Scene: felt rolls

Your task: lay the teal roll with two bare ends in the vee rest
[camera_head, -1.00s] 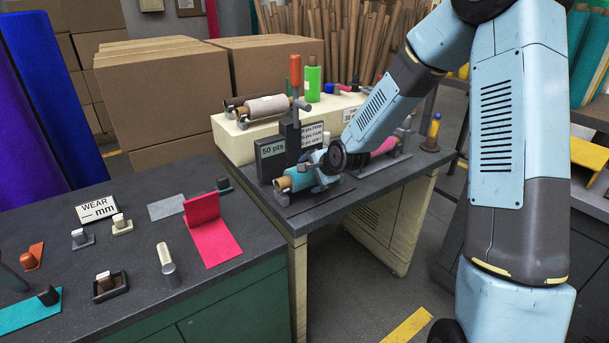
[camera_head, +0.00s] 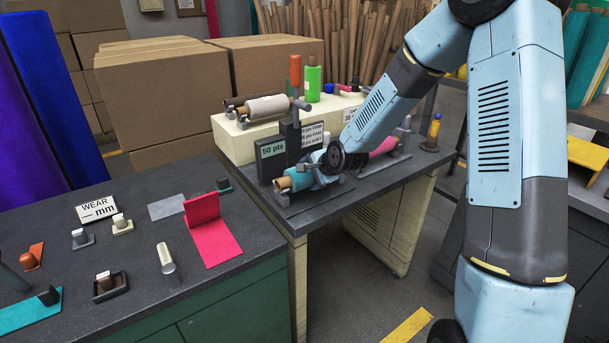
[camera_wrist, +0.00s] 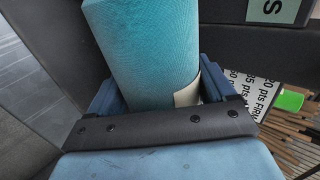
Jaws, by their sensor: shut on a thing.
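The teal roll (camera_head: 303,180) lies roughly level, low over the small grey rest (camera_head: 282,197) on the metal table. Its near brown bare end (camera_head: 283,184) points left, close above the rest's front upright. I cannot tell whether the roll touches the rest. The far end is hidden by my gripper and arm. My gripper (camera_head: 322,171) is shut on the roll. In the wrist view the teal roll (camera_wrist: 145,50) stands between my blue fingers (camera_wrist: 155,105), with a cream patch (camera_wrist: 188,93) beside the right finger.
A pink roll (camera_head: 384,146) lies in a grey stand to the right. A cream block (camera_head: 232,140) behind carries a pale roll (camera_head: 267,107).

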